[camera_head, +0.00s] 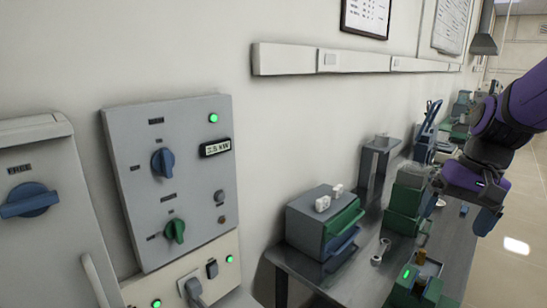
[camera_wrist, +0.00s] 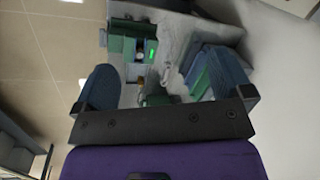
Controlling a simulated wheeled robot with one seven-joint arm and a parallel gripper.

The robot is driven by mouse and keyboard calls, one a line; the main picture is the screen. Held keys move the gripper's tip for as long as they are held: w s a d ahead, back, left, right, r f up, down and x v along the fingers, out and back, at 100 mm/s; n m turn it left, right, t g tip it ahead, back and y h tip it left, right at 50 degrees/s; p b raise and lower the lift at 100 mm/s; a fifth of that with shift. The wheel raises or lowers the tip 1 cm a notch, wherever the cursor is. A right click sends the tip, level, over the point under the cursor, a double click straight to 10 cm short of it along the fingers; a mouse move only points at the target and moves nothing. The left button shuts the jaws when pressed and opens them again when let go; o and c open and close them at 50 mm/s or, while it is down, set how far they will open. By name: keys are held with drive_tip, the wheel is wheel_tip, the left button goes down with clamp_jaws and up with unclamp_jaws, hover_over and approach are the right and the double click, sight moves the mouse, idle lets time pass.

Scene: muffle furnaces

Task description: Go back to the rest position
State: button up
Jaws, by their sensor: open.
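My gripper (camera_head: 462,208) hangs at the right of the head view, at the end of my purple and black arm, over the front edge of the grey bench (camera_head: 345,278). In the wrist view my gripper (camera_wrist: 170,90) shows two blue fingers spread wide apart. Nothing is held between them. Beyond the fingers, the bench shows with green and grey items on it. A green device with a lit green display (camera_head: 407,274) stands on the bench below my gripper, and the display also shows in the wrist view (camera_wrist: 152,54).
A grey box with green and blue drawers (camera_head: 322,226) stands on the bench by the wall. Green boxes (camera_head: 405,205) stand near my gripper. A control panel (camera_head: 175,178) with blue and green knobs is at the left. Open floor (camera_head: 520,215) lies right of the bench.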

drive_tip(key=s+a+r+n+t+h, duration=0.2)
drive_tip(key=s+a+r+n+t, duration=0.2)
drive_tip(key=s, duration=0.5)
drive_tip(key=shift+s+a+r+n+t, duration=0.25)
drive_tip(key=shift+a+r+n+t, duration=0.2)
drive_tip(key=shift+a+r, duration=1.15)
drive_tip(key=shift+d+r, duration=0.1)
drive_tip(key=shift+d, duration=0.1)
